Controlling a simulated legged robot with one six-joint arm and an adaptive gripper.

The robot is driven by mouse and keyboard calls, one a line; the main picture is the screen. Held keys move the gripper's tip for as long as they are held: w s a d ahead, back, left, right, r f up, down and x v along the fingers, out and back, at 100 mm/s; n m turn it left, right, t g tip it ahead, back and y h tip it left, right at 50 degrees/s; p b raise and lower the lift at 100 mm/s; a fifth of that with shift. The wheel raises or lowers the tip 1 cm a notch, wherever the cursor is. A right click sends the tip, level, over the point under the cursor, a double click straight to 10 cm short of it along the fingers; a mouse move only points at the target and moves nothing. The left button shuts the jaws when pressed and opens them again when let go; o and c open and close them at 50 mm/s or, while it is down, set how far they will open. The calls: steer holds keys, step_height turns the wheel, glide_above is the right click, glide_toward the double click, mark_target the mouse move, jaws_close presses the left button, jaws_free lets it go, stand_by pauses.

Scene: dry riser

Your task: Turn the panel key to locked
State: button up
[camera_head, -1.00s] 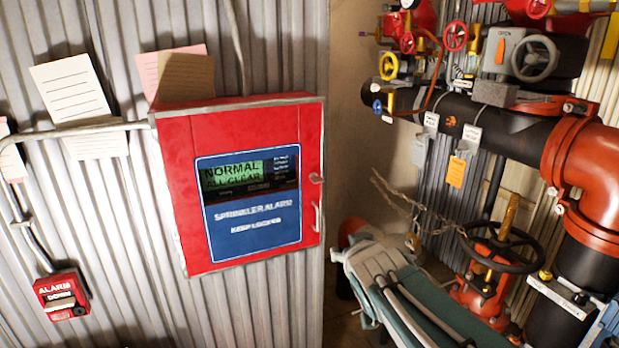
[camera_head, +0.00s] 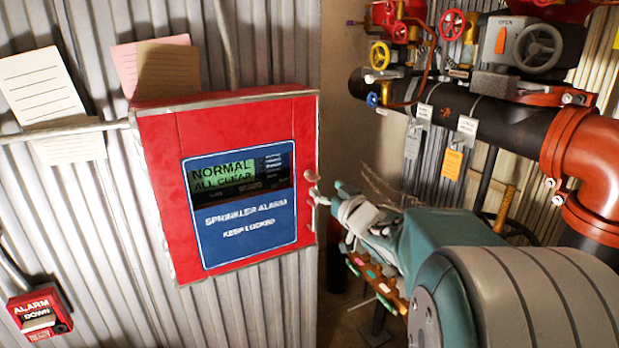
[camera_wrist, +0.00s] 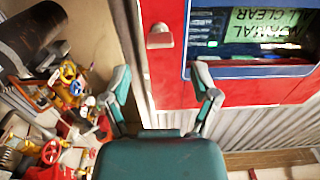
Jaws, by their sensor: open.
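The red sprinkler alarm panel (camera_head: 232,118) hangs on the corrugated wall, its screen reading normal, all clear. The panel key (camera_head: 312,177) is a small pale knob on its right edge; in the wrist view the key (camera_wrist: 160,37) points out from the red front. My gripper (camera_head: 328,192) is just right of the key, close to it. In the wrist view my gripper (camera_wrist: 162,84) has its fingers spread with nothing between them. The key lies beyond the fingertips, roughly centred between them sideways. I cannot tell whether a finger touches it.
Below the key, the panel's handle is partly hidden in the head view. A black pipe (camera_head: 450,118) with valves and tags runs at the right. A red alarm box (camera_head: 40,315) is at lower left. Paper notes (camera_head: 40,85) are on the wall. A chain hangs behind my arm.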

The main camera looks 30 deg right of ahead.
mark_target(316, 180)
steer(key=w, duration=0.6)
steer(key=shift+w+a, duration=0.15)
steer(key=shift+w, duration=0.25)
steer(key=shift+c, duration=0.3)
jaws_close()
